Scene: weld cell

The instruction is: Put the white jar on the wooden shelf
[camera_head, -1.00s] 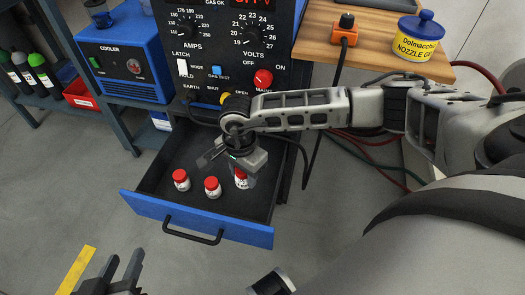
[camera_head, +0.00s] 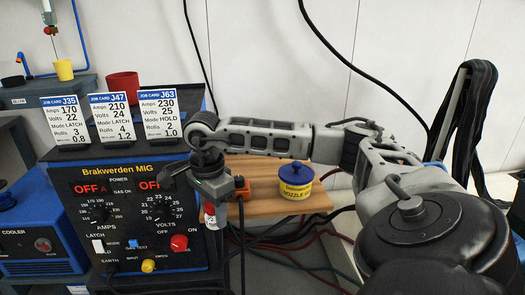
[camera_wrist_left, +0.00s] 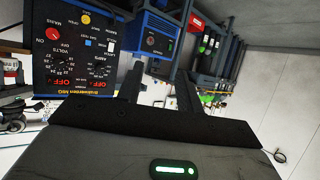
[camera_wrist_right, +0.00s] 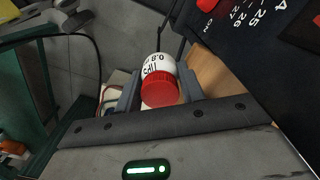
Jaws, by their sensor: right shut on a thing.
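The white jar with a red lid (camera_wrist_right: 158,80) is between the fingers of my right gripper (camera_wrist_right: 155,92). Its black print reads "TIPS 0.8". In the head view my right gripper (camera_head: 210,195) points down and holds the jar (camera_head: 210,214) in front of the welder's right edge, left of the wooden shelf (camera_head: 258,176). The jar is partly hidden by the gripper there. The shelf sticks out right of the welder. My left gripper (camera_wrist_left: 158,90) is open and empty in the left wrist view; it is outside the head view.
A yellow tub with a blue lid (camera_head: 295,181) stands on the shelf. An orange plug (camera_head: 241,187) with a cable is at the shelf's left end. The welder (camera_head: 130,215) carries job cards on top. Cables hang below the shelf.

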